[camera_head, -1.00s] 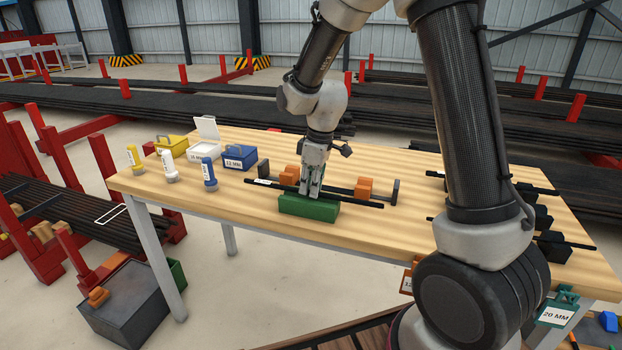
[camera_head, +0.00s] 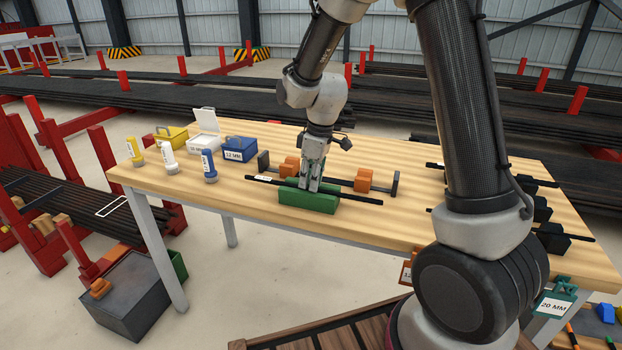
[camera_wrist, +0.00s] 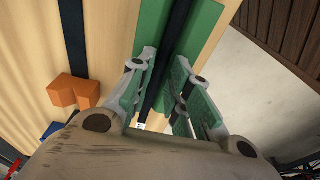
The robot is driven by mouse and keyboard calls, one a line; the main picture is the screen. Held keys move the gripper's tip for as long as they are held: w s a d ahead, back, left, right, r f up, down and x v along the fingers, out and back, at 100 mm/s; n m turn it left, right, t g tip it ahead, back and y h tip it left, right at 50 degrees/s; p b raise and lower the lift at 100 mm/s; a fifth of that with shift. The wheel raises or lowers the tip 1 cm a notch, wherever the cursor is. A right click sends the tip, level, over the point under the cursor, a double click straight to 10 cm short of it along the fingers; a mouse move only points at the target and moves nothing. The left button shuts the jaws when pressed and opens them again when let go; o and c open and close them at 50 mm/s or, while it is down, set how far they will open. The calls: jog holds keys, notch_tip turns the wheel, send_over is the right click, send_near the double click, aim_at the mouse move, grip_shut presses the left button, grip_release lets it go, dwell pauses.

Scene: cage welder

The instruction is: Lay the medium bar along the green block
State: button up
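The medium bar (camera_head: 350,193) is thin and black with a white label near its left end. It lies lengthwise over the green block (camera_head: 323,204), and both its ends reach past the block. In the wrist view the bar (camera_wrist: 178,32) runs along the green block (camera_wrist: 152,30). My gripper (camera_head: 308,188) points down at the middle of the bar. In the wrist view my gripper's (camera_wrist: 166,68) fingers stand apart on either side of the bar, with narrow gaps beside it. The fingers partly hide the bar's contact with the block.
A dark rail (camera_head: 338,181) with orange blocks (camera_head: 363,180) lies just behind. Flashlights (camera_head: 209,167) and blue (camera_head: 239,149), white and yellow boxes stand at the left. More black bars on dark blocks (camera_head: 552,238) lie at the right. The wooden table (camera_head: 235,190) is clear in front.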

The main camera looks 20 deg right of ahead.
jog(key=shift+o, duration=1.1)
notch_tip(320, 180, up, 12)
jog(key=s+d, duration=0.1)
jog(key=d, duration=0.1)
jog(key=s+d+r+m+t, duration=0.1)
jog(key=s+d+r+m, duration=0.1)
jog(key=s, duration=0.6)
jog(key=s+d+r+m+t+h, duration=0.1)
jog(key=s+d+r+m, duration=0.1)
jog(key=s+d+m, duration=0.3)
jog(key=s+d+r+m+t, duration=0.1)
jog(key=s+d+r+m, duration=0.2)
jog(key=s, duration=0.9)
jog(key=d, duration=0.2)
jog(key=shift+s+d+m, duration=0.15)
jog(key=shift+d+m, duration=0.15)
jog(key=shift+m, duration=0.1)
